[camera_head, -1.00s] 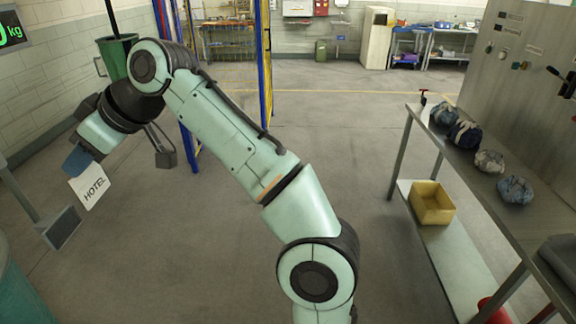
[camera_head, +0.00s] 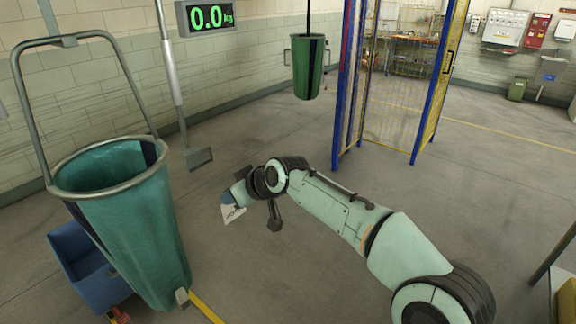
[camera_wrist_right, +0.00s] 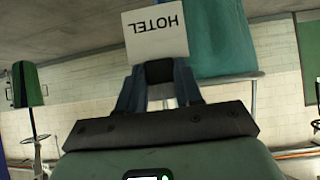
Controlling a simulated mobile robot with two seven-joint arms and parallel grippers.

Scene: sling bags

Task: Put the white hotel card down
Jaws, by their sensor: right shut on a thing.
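The white hotel card (camera_head: 233,213) is a small flat card with dark lettering, held in the air in the head view. In the right wrist view the card (camera_wrist_right: 155,35) shows the word HOTEL upside down. My right gripper (camera_wrist_right: 158,72) is shut on the card's edge; in the head view the gripper (camera_head: 229,199) is at the end of the outstretched right arm, to the right of the green bag. My left gripper is in neither view.
A large green sling bag (camera_head: 135,225) with a metal rim and handle stands at the left. A blue bin (camera_head: 90,268) is beside it. A second green bag (camera_head: 307,68) hangs farther back, near a scale display (camera_head: 205,17). Open floor lies around my arm.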

